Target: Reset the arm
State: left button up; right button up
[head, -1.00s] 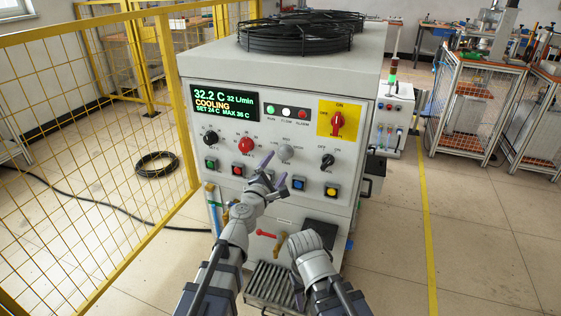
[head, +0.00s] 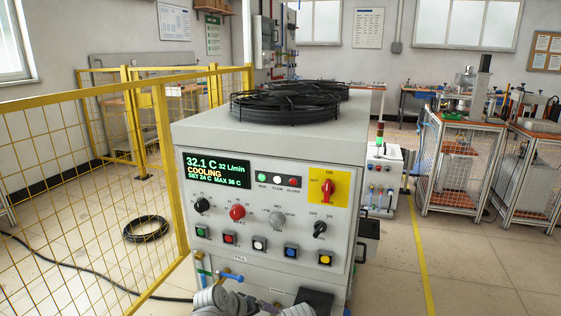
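Grey parts of my two arms show at the bottom edge of the head view, low in front of the grey cooling unit (head: 262,270). The fingers of both grippers are out of sight, so neither gripper can be seen open or shut. The unit's display (head: 217,171) reads 32.1 C, 32 L/min, COOLING. Its panel has a red rotary switch (head: 327,187) on a yellow plate, a red knob (head: 237,212), black knobs and a row of coloured push buttons.
A black fan guard (head: 285,105) sits on top of the unit. A yellow mesh fence (head: 85,200) stands close on the left. A black hose coil (head: 146,229) lies on the floor behind it. Wire-sided carts (head: 465,160) stand at the right, with open floor before them.

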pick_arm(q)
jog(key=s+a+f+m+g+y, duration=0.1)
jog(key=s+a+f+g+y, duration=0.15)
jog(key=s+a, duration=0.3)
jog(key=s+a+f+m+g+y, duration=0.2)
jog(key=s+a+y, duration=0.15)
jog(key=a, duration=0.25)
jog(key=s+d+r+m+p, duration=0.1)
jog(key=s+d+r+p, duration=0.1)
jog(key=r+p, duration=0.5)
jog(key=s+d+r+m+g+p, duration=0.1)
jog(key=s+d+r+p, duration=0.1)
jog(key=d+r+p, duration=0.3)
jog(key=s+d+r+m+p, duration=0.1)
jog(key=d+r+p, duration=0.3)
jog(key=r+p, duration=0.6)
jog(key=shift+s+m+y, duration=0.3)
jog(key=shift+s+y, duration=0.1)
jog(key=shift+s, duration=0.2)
